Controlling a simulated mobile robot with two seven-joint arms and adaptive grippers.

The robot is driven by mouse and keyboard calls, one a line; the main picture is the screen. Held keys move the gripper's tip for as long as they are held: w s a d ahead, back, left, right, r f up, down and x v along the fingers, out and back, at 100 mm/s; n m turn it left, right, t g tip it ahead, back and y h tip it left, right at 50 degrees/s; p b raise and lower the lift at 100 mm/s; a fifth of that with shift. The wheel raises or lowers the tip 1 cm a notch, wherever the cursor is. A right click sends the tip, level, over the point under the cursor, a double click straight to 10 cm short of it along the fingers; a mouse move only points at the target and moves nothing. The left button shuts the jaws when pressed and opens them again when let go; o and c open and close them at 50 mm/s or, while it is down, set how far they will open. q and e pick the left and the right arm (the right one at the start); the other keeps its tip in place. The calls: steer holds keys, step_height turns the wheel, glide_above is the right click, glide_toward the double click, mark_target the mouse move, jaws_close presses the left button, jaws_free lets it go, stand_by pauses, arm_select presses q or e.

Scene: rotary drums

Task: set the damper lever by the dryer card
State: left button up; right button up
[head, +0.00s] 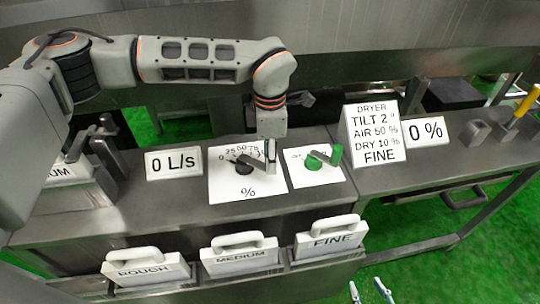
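The dryer card (374,133) stands upright at the back and reads TILT 2°, AIR 50 %, DRY 10 %, FINE. A dark lever (245,161), likely the damper lever, sits on a white dial plate (232,191) marked in %, with numbers partly hidden. My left gripper (270,152) points down at the lever's right end. Whether it touches the lever or is shut on it cannot be told. My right gripper (370,291) shows only its two fingertips at the bottom edge; they are apart, with nothing between them.
A 0 L/s display (173,163) and a 0 % display (426,131) flank the dials. A green lever (325,158) is close right of my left gripper. Handled ROUGH (147,268), MEDIUM (240,258) and FINE (331,238) panels line the front. A yellow-handled lever (525,103) is far right.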

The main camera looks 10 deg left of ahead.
arm_select(q)
jaws_close()
steer(key=shift+s+a+r+m+p, duration=0.1)
steer(key=shift+s+a+m+p, duration=0.15)
steer(key=shift+s+m, duration=0.4)
steer(key=shift+s+a+m+p, duration=0.35)
steer(key=shift+s+a+m, duration=0.35)
steer(key=shift+m, duration=0.75)
steer(key=shift+s+a+m+p, duration=0.3)
steer(key=shift+s+a+m, duration=0.35)
steer(key=shift+m, duration=0.8)
steer(key=shift+s+a+m+p, duration=0.35)
steer(key=shift+s+a+m, duration=0.3)
steer(key=shift+m, duration=0.8)
steer(key=shift+a, duration=0.1)
steer(key=shift+w, duration=0.1)
